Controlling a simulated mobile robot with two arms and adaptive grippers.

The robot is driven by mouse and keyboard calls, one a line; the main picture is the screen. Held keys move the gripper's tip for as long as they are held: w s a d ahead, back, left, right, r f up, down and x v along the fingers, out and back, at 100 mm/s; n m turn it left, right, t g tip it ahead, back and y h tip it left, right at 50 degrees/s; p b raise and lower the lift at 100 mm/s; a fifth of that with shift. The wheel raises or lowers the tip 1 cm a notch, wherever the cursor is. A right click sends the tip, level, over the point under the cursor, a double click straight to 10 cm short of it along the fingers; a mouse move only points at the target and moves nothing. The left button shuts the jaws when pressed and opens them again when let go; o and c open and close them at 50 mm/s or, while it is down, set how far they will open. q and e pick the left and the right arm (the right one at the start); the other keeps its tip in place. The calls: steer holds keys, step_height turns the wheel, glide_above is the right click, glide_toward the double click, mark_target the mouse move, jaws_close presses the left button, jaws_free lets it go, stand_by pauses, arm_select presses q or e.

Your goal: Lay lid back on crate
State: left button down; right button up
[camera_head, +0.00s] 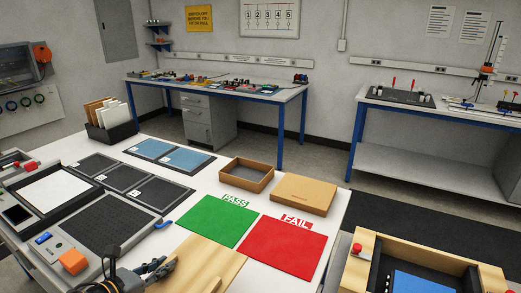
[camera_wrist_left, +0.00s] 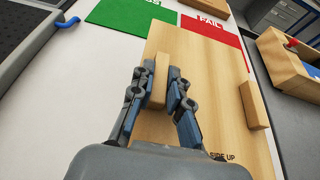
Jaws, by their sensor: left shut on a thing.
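The lid (camera_head: 208,266) is a flat light-wood board with two raised wooden bars; it also shows in the left wrist view (camera_wrist_left: 198,55). My left gripper (camera_wrist_left: 161,80) is shut on one bar, with a finger on each side of it. The other bar (camera_wrist_left: 254,106) is free, near the right edge. Small print ending in "UP" is on the board. In the head view my left gripper (camera_head: 160,270) is at the bottom edge. The wooden crate (camera_head: 432,251) is at the lower right, with something blue inside; its side shows in the wrist view (camera_wrist_left: 282,65). My right gripper is out of view.
The lid overlaps or hangs over the near edges of the green PASS mat (camera_head: 216,220) and red FAIL mat (camera_head: 284,247). A cardboard box (camera_head: 306,193) and an open tray (camera_head: 246,174) stand behind them. A red button (camera_head: 358,248) is at the crate's left corner.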

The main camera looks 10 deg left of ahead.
mark_target(190, 280)
arm_select(q)
steer(key=d+r, duration=0.1)
steer(key=d, duration=0.1)
steer(key=d+r+n+y, duration=0.1)
steer(key=d, duration=0.2)
steer(key=d+r+n+y, duration=0.1)
steer(key=d, duration=0.1)
steer(key=shift+s+d+r+t, duration=0.3)
steer(key=shift+s+d+t, duration=0.05)
steer(key=shift+s+t, duration=0.05)
steer(key=s+d+r+y, duration=0.1)
steer(key=d+r, duration=0.1)
steer(key=s+d+r+n+y, duration=0.1)
steer(key=s+d+r, duration=0.1)
steer(key=shift+s+d+n, duration=0.15)
steer(key=shift+d+n, duration=0.15)
steer(key=shift+s+d+r, duration=0.35)
steer(key=shift+s, duration=0.15)
steer(key=shift+a+r, duration=0.1)
